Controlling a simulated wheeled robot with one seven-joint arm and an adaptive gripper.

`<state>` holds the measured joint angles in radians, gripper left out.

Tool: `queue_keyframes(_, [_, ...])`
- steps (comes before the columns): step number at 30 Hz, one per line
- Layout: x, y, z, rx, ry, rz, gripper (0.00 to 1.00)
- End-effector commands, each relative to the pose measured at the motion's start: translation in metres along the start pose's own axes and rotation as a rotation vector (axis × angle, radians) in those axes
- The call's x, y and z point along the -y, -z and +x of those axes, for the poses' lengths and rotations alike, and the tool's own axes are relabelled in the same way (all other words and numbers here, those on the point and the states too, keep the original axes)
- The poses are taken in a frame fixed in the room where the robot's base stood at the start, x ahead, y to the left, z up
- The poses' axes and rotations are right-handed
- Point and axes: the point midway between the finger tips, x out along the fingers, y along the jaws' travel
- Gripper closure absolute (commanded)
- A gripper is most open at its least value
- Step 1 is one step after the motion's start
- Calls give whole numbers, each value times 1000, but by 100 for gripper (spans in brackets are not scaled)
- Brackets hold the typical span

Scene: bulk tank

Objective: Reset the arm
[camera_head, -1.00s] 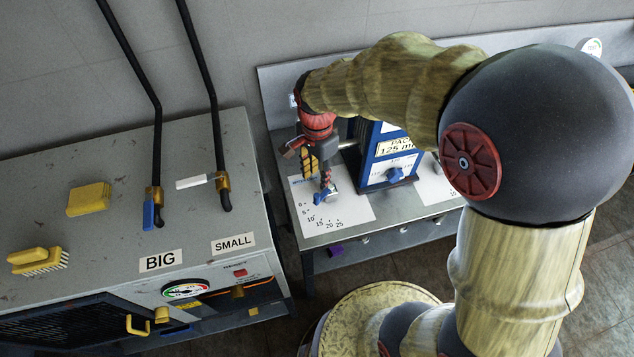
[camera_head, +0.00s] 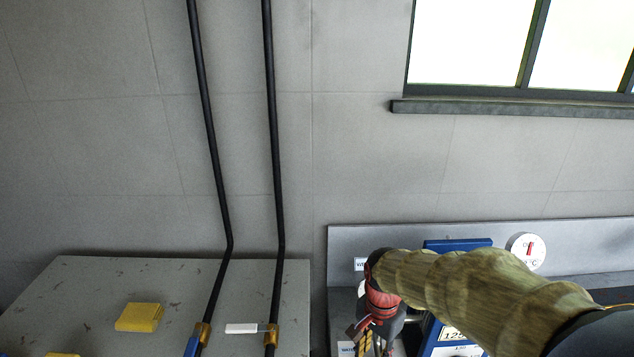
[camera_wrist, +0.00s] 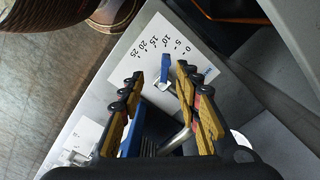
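My gripper (camera_head: 366,341) is at the bottom edge of the head view, hanging from my arm over the back bench; its tips are cut off. In the wrist view my gripper (camera_wrist: 160,74) has its two yellow-padded fingers spread, with nothing held. A small blue lever (camera_wrist: 165,68) shows in the gap between the fingertips, over a white scale card (camera_wrist: 150,45) marked 0 to 25. I cannot tell how far below the tips the lever is.
A blue panel (camera_head: 458,244) stands right behind my arm, with a round white gauge (camera_head: 526,249) to its right. At left a grey cabinet (camera_head: 80,290) carries a yellow block (camera_head: 139,317) and two black pipes (camera_head: 274,150) with valves. The wall above is clear below the window (camera_head: 470,45).

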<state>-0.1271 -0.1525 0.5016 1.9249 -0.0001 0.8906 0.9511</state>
Motion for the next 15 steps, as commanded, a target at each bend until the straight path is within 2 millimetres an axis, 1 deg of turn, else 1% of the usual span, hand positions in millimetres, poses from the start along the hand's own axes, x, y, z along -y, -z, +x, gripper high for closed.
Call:
queue_keyframes(2, [-13,-9,-1,6,-8,-149,67])
queue_keyframes(5, [-30,-19,-15,-11,10,-346,67])
queue_keyframes(8, [-53,-29,-37,-56,44,-544,67])
queue_keyframes(9, [-63,-33,-48,-84,60,-620,67])
queue_keyframes(12, [-87,-44,-69,-160,93,-763,67])
queue_keyframes(15, [-109,-53,-88,-247,124,-847,67])
